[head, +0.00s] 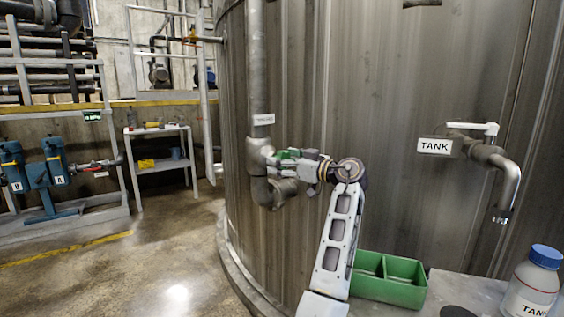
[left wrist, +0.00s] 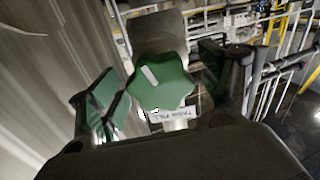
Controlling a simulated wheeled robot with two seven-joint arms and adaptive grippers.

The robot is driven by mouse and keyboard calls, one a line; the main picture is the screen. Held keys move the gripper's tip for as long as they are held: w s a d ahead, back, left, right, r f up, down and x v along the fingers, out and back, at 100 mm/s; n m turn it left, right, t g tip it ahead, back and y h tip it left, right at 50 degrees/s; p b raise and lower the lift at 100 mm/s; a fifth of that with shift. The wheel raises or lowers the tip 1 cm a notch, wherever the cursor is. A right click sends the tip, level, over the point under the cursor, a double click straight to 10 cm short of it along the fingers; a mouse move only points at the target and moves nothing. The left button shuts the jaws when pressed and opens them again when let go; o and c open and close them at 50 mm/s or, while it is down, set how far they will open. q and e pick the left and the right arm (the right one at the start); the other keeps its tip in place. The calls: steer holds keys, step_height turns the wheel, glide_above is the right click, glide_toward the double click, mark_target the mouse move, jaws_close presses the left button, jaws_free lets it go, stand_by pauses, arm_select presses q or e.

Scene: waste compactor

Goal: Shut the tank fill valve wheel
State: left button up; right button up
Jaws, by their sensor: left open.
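The green, lobed valve wheel (left wrist: 162,82) with a pale stripe is large in the left wrist view, on a grey pipe fitting. In the head view the wheel (head: 287,153) is small and partly hidden by my gripper. My left gripper (head: 283,158) is open at the wheel. In the left wrist view its fingers (left wrist: 163,90) stand apart on either side of the wheel, with visible gaps. A small white label (left wrist: 172,116) shows upside down by the wheel. My right gripper is not in view.
A vertical pipe (head: 257,60) with a label runs down the big metal tank (head: 380,60) to the valve. A tap with a TANK sign (head: 434,146) is at the right. A green tray (head: 389,292) and white bottle (head: 535,285) are below. Floor at left is clear.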

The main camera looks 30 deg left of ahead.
arm_select(q)
steer(key=c, duration=1)
